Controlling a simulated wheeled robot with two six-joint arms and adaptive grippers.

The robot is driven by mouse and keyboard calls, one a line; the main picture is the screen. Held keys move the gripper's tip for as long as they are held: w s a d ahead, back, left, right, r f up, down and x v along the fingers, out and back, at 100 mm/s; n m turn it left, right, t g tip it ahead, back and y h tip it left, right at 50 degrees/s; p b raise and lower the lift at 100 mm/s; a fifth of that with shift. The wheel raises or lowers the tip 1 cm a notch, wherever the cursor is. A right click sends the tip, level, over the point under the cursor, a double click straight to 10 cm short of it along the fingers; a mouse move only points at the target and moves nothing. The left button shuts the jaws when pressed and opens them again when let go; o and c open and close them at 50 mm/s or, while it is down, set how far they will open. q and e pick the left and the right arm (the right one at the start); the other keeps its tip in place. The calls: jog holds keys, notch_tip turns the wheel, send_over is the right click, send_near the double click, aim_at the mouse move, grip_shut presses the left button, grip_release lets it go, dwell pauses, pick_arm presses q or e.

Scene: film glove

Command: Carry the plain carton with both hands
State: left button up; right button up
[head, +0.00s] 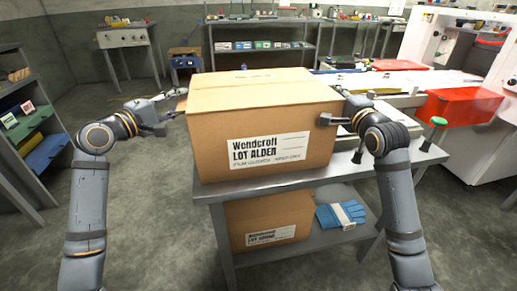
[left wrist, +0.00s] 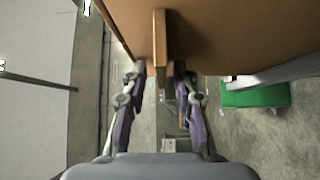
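A large brown carton (head: 265,110) sits closed on the grey metal table (head: 290,183); its front has a white label reading "Wendcroft LOT ALDER". My left gripper (head: 174,108) is at its left side. In the left wrist view, the gripper (left wrist: 158,75) has its fingers apart on either side of a narrow brown strip (left wrist: 160,40) that stands out from the carton's wall (left wrist: 215,35), with gaps visible. My right gripper (head: 335,112) is at the carton's right side; its fingers are partly hidden, and I cannot tell their opening.
A second labelled carton (head: 268,220) and blue gloves (head: 341,214) with a white band lie on the table's lower shelf. A red bin (head: 460,106) and white machine (head: 480,150) stand at right. A shelf rack (head: 30,125) is at left. Floor is clear between rack and table.

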pick_arm(q)
jog(key=v, duration=1.1)
jog(key=shift+s+a, duration=0.25)
jog(key=shift+s, duration=0.1)
pick_arm(e)
jog(key=shift+s, duration=0.1)
jog(key=s, duration=0.7)
jog(key=shift+s+d, duration=0.2)
jog(key=shift+d, duration=0.25)
pick_arm(q)
jog(key=shift+f, duration=0.1)
pick_arm(e)
jog(key=shift+f, duration=0.1)
